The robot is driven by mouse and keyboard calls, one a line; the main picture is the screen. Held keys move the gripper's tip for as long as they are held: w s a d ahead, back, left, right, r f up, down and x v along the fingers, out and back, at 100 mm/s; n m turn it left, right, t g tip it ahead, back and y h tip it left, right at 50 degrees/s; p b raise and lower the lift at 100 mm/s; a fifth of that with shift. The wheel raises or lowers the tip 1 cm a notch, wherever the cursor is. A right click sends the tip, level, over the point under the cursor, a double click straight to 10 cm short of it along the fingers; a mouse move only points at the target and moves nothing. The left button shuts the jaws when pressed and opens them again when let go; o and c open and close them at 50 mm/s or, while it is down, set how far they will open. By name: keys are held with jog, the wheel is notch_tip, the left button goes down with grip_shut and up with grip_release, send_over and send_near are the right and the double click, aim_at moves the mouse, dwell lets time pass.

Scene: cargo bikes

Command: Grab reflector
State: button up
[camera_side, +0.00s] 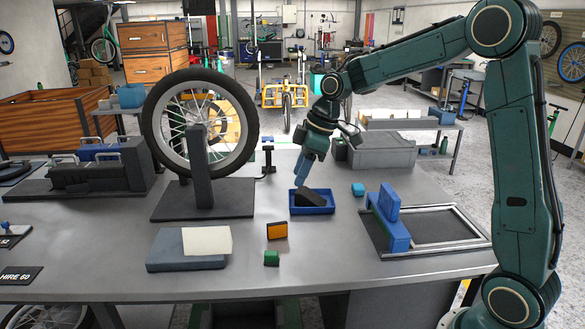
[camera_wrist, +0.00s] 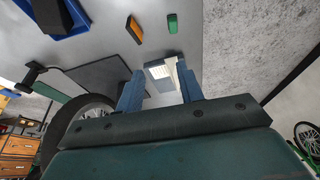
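The orange reflector (camera_side: 277,230) with a dark edge stands on the grey bench, left of and nearer the camera than the blue tray (camera_side: 312,211). In the wrist view the reflector (camera_wrist: 136,28) lies near the top, beyond the fingertips. My gripper (camera_side: 301,184) is over the tray area in the side view, away from the reflector. In the wrist view its two blue fingers (camera_wrist: 160,68) are spread apart with nothing held between them. A black block (camera_side: 311,196) rests in the tray, partly tilted.
A small green block (camera_side: 271,258) stands close to the reflector. A grey-blue box with a white pad (camera_side: 207,241) lies to the left. A wheel on a stand (camera_side: 202,125) rises behind. A blue fixture with a metal frame (camera_side: 390,215) is at the right.

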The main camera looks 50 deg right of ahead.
aim_at(277, 223)
jog(key=w+d+f+n+y, duration=0.1)
jog(key=w+d+f, duration=0.3)
jog(key=f, duration=0.5)
jog(key=w+n, duration=0.1)
jog(key=w, duration=0.1)
jog(key=shift+w+d+f+n, duration=0.15)
jog(key=shift+w+d+n, duration=0.15)
jog(key=shift+w+d, duration=0.05)
jog(key=shift+f, duration=0.1)
jog(key=shift+g, duration=0.3)
jog(key=shift+x, duration=4.15)
jog(key=shift+w+a, duration=0.1)
jog(key=shift+a, duration=0.05)
jog(key=shift+x, duration=2.55)
grip_shut()
